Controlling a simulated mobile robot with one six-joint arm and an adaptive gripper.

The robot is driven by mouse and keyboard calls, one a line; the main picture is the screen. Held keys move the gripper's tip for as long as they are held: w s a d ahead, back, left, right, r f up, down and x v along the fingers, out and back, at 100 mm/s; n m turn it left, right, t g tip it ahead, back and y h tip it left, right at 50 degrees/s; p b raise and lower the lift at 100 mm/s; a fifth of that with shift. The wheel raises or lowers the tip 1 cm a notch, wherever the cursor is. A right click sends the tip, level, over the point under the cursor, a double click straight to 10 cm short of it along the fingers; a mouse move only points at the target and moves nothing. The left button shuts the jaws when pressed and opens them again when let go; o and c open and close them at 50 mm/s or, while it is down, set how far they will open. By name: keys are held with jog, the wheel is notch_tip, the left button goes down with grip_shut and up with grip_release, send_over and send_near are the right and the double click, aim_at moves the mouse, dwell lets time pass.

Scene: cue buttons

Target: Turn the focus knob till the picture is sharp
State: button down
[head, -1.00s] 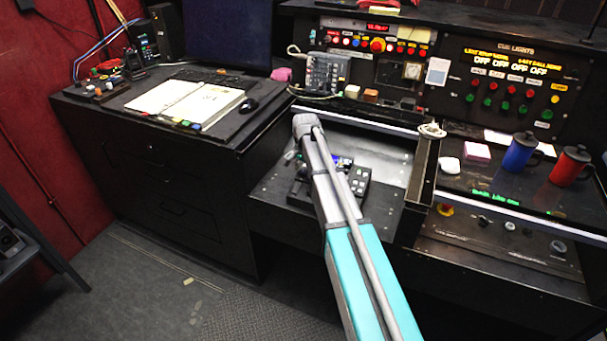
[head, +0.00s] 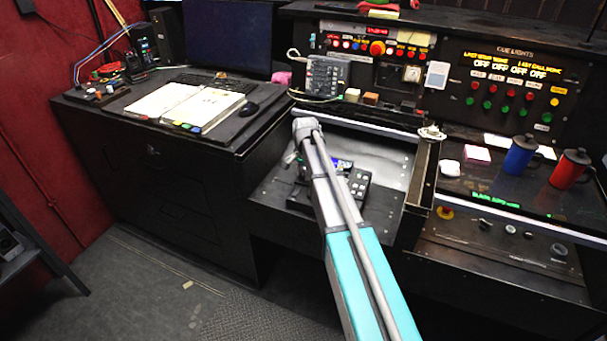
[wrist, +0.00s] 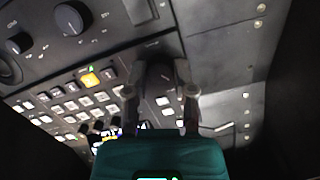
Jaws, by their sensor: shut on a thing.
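In the wrist view my gripper (wrist: 160,72) reaches down to a dark control panel. Its two fingers are closed on the sides of a dark round knob (wrist: 160,80), which is shadowed and partly covered by them. I cannot read any label on it. A small lit display (wrist: 106,138) shows partly behind the teal gripper body; what is on it is not legible. In the head view my arm hides the gripper and the knob. The small control box (head: 357,185) with a bluish screen (head: 342,163) shows beside the arm.
In the wrist view a large knob (wrist: 69,19) and rows of pale buttons with one lit yellow (wrist: 90,79) lie to the left. In the head view a dark monitor (head: 228,38), an open book (head: 185,103), a blue mug (head: 519,155) and a red mug (head: 570,168) stand around.

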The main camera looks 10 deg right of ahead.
jog(key=shift+n, duration=1.5)
jog(key=shift+c, duration=2.2)
grip_release()
jog(key=shift+m, duration=0.4)
jog(key=shift+m, duration=1.1)
notch_tip(320, 180, up, 14)
jog(key=p, duration=1.4)
jog(key=s+a+n, duration=0.1)
jog(key=s+n, duration=0.8)
jog(key=s, duration=1.8)
jog(key=shift+a+n, duration=0.3)
